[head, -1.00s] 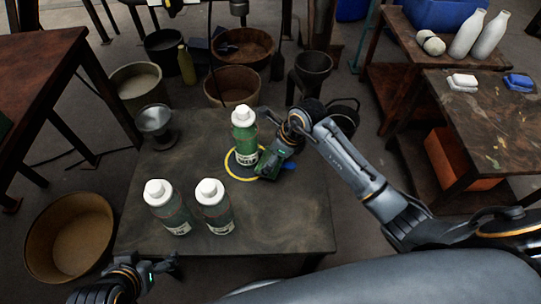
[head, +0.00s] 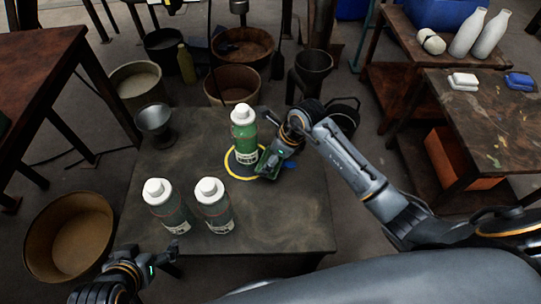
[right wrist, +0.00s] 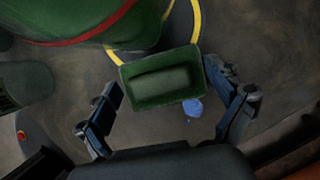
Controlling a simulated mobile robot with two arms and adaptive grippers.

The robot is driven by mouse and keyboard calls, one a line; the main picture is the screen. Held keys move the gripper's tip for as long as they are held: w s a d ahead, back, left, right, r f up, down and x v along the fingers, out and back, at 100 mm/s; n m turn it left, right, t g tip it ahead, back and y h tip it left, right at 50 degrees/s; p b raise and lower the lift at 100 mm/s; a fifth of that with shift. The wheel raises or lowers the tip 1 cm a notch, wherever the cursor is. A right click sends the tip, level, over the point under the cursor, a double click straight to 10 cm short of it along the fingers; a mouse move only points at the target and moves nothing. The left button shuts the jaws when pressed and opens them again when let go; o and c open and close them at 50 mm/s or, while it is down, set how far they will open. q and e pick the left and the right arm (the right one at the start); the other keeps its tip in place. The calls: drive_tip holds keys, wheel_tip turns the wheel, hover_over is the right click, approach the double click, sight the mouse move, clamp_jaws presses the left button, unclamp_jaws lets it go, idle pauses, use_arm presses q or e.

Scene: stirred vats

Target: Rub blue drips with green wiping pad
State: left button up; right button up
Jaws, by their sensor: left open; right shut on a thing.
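The green wiping pad (right wrist: 160,78) is a shallow green block between the fingers of my right gripper (right wrist: 172,108). In the head view my right gripper (head: 270,165) is low at the table, right of the standing green bottle (head: 243,135), and hides most of the pad. A blue drip patch (right wrist: 193,107) lies on the table just beside the pad's edge. In the head view the patch (head: 290,164) shows right of the gripper. My left gripper (head: 168,258) is open and empty at the table's front left edge.
The green bottle stands in a yellow ring (head: 231,172) on the dark table (head: 285,215). Two more green bottles, left (head: 166,206) and right (head: 214,206), stand at the front. A metal funnel cup (head: 154,122) is at the back left. The table's front right is clear.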

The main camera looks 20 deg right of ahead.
use_arm(q)
drive_tip(key=shift+w, duration=0.15)
drive_tip(key=shift+w+d+r, duration=0.15)
drive_tip(key=shift+w, duration=0.05)
use_arm(e)
drive_tip(key=shift+f, duration=0.15)
use_arm(q)
drive_tip(key=shift+w+d+r+t, duration=0.2)
drive_tip(key=shift+w+r+t, duration=0.25)
drive_tip(key=shift+w, duration=0.2)
use_arm(e)
drive_tip(key=shift+f, duration=0.2)
use_arm(q)
drive_tip(key=shift+w+d+r+t+b, duration=0.1)
drive_tip(key=shift+w+t+b, duration=0.1)
drive_tip(key=shift+t+b, duration=0.1)
drive_tip(key=shift+w+d+r+t+h, duration=0.2)
drive_tip(key=shift+w+r+t+h, duration=0.15)
drive_tip(key=shift+w, duration=0.2)
use_arm(e)
drive_tip(key=shift+f, duration=0.3)
use_arm(q)
drive_tip(key=shift+w+r, duration=0.1)
drive_tip(key=shift+r, duration=0.05)
use_arm(e)
drive_tip(key=shift+d, duration=0.1)
